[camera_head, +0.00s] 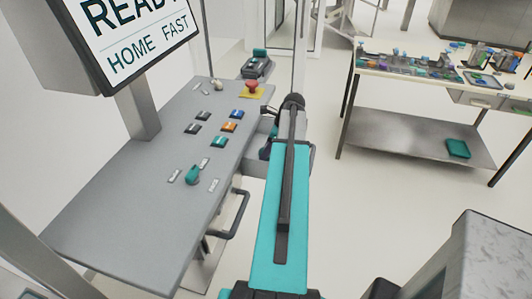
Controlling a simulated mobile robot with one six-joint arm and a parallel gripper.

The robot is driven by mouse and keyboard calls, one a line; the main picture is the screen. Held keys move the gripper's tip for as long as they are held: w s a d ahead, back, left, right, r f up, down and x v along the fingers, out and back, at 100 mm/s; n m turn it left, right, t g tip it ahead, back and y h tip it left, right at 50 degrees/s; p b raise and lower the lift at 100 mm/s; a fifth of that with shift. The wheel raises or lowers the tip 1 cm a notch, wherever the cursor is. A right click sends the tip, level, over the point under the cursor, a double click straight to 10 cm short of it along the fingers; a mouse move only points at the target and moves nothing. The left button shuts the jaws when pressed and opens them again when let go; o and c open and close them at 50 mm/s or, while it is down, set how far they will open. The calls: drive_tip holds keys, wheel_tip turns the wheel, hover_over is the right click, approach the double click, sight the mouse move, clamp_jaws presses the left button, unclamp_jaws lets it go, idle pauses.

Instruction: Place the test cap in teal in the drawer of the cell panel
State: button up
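The cell panel (110,215) is a grey sloped desk on the left. A dark bar handle (240,214) stands out from its right side, below the top; I take it to be on the drawer, whose inside is hidden. A small teal piece (192,175) sits among white labels on the panel top; I cannot tell whether it is a knob or the test cap. My teal arm reaches up the middle of the view. Its far end, with my gripper (268,113), is mostly hidden behind the arm near the panel's right edge. Its fingers cannot be made out.
A red emergency button (252,86) and several coloured buttons are on the panel. A screen (130,35) stands above it. A worktable (390,70) with many small items is at the back right; a teal box (457,148) lies on its lower shelf. The floor between is clear.

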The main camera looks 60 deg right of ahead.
drive_tip(key=shift+f, duration=0.8)
drive_tip(key=o, duration=1.2)
drive_tip(key=shift+f, duration=0.1)
drive_tip(key=shift+b+v, duration=1.2)
drive_tip(key=shift+v, duration=4.9)
drive_tip(key=shift+w, duration=0.15)
